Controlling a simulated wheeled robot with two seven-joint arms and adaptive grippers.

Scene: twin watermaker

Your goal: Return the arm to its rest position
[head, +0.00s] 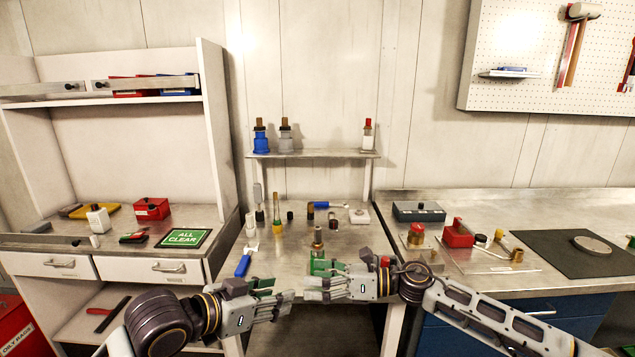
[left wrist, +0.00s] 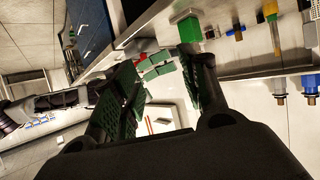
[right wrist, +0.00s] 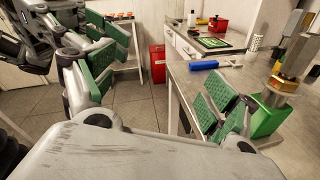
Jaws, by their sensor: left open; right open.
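My left gripper (head: 270,306) is in front of the middle table's front edge in the head view, pointing right. In the left wrist view its green-padded fingers (left wrist: 158,95) stand apart with nothing between them. My right gripper (head: 324,283) comes in from the right and points left, over the table's front edge. In the right wrist view its green-padded fingers (right wrist: 160,75) are spread and empty. A green block with a brass fitting (head: 318,240) stands on the table just behind the right gripper; one right finger is close beside this green block (right wrist: 268,116), contact unclear.
A blue-handled tool (head: 244,262) lies left on the middle table (head: 285,262), with several small fittings behind. A shelf (head: 310,154) holds bottles. A green sign (head: 184,238) lies on the left bench. The right bench has a red box (head: 458,235) and a dark mat (head: 570,262).

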